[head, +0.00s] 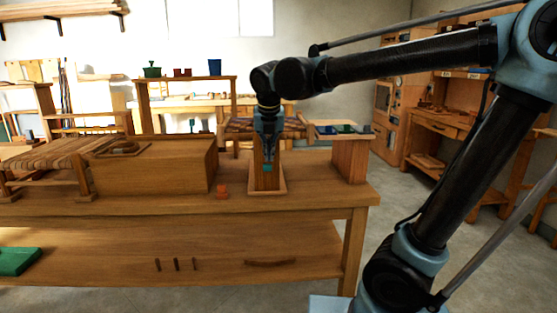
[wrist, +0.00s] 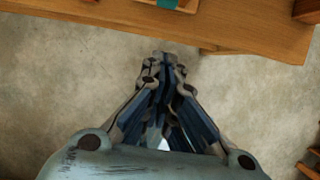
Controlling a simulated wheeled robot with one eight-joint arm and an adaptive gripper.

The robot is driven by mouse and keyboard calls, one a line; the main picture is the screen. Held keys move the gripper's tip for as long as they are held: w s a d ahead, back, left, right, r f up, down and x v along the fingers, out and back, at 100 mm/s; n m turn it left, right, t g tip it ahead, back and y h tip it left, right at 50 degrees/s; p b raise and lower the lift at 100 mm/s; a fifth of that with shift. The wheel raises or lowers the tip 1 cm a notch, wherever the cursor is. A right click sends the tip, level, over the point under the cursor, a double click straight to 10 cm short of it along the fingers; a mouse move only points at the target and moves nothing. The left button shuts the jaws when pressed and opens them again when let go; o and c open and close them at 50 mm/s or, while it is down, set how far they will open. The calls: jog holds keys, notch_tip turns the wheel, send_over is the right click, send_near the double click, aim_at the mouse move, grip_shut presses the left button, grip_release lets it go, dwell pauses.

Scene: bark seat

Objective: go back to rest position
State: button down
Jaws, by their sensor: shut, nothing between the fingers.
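My gripper (head: 268,155) hangs at the end of my arm and points down in the head view, overlapping a small upright wooden stand (head: 267,185) on the bench. In the wrist view my gripper (wrist: 165,62) is shut with nothing between its fingers. Below its fingers there is bare floor, and the bench edge lies just beyond them, so it is apart from the bench. A teal piece (wrist: 181,3) shows at the top edge of the wrist view, on the wooden stand.
A raised shelf block (head: 350,158) stands at the right end. Concrete floor (wrist: 70,70) is clear in front of the bench.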

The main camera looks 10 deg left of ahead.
jog(key=s+d+f+m+g+h, duration=0.1)
jog(key=d+f+m, duration=0.4)
jog(key=d+m, duration=0.55)
jog(key=s+d+f+m, duration=0.1)
jog(key=d+f+m, duration=0.3)
jog(key=d+m, duration=0.65)
jog(key=s+d+f+m, duration=1)
jog(key=d+f+m, duration=0.3)
jog(key=m, duration=0.4)
jog(key=shift+d+g, duration=0.4)
jog(key=shift+d, duration=0.15)
jog(key=shift+w+f, duration=0.15)
jog(key=shift+w, duration=0.2)
